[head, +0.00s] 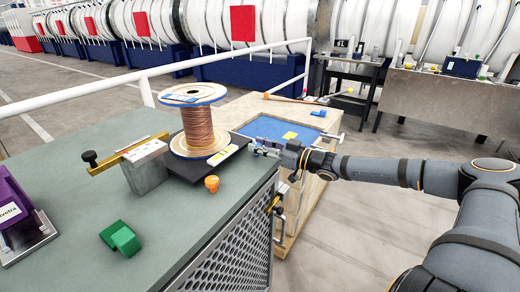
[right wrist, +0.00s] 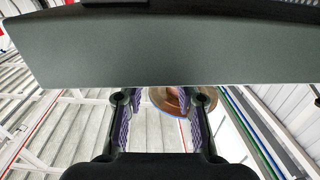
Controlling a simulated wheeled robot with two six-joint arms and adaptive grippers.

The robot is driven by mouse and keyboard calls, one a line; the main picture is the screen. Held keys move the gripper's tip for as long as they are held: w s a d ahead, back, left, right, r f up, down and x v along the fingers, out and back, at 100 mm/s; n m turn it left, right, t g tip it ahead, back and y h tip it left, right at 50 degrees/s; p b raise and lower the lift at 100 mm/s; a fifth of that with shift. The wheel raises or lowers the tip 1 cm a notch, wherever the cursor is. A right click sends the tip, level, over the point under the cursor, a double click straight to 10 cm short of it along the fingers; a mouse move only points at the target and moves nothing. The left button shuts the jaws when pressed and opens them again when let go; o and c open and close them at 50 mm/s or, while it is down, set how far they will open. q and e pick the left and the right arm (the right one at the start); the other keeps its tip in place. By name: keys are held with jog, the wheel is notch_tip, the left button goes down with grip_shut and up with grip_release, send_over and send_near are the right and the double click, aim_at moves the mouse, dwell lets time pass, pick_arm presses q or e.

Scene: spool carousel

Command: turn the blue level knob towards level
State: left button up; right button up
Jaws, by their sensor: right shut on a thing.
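The copper-wound spool (head: 199,122) stands upright on a black plate (head: 183,166) on the green-topped bench. A pale strip with a yellow-green mark (head: 222,155), which looks like a level, lies at the plate's right side. My right gripper (head: 256,148) reaches in from the right to the bench edge beside this strip. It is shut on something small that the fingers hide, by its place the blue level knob. In the right wrist view the two fingers (right wrist: 160,115) stand apart under a grey-green panel, with part of the spool (right wrist: 172,100) beyond. My left gripper is not in view.
A brass bar with a black knob (head: 89,157) sits on a grey block left of the spool. An orange knob (head: 211,183), a green clip (head: 120,238) and a purple device (head: 14,218) are on the bench. A wooden crate with a blue top (head: 262,127) stands behind my gripper.

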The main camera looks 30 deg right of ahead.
dwell(0.3)
jog(key=o, duration=0.9)
jog(key=shift+d, duration=0.1)
